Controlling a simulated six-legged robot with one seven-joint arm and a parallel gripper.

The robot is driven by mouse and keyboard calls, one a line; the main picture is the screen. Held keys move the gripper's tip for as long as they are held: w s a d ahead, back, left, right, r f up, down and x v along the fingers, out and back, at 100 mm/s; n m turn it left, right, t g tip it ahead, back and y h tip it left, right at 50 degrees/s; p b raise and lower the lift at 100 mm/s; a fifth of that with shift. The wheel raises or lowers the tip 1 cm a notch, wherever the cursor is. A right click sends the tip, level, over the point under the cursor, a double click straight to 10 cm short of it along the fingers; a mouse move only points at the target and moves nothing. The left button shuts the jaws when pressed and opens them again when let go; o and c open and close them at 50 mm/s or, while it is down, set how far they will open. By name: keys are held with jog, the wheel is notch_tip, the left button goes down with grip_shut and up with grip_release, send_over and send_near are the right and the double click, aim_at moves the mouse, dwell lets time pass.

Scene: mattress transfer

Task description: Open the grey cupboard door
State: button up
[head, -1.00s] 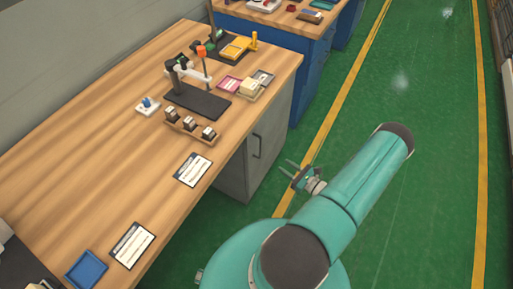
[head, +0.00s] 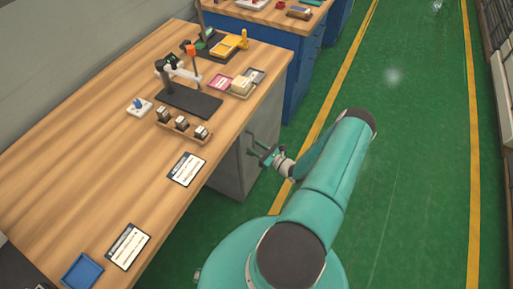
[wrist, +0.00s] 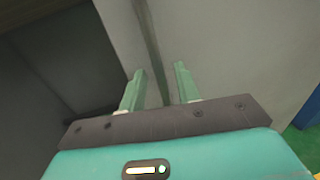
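The grey cupboard door (head: 232,168) is under the wooden bench, on the side facing the aisle, and looks shut. In the head view my gripper (head: 257,152) is close in front of it, at about the place of the dark handle, which it partly covers. In the wrist view my gripper (wrist: 160,68) has its two green fingers apart, pointing at a pale grey panel. A dark narrow upright strip (wrist: 151,50) runs between the fingers. I cannot tell whether it is the handle or a seam, nor whether the fingers touch it.
The wooden bench top (head: 90,160) overhangs the cupboard and bears a black stand (head: 190,101), cards and a blue tray (head: 82,271). A blue cabinet (head: 305,75) stands beyond. The green floor (head: 400,150) to the right is clear.

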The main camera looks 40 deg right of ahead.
jog(key=shift+c, duration=0.4)
grip_shut()
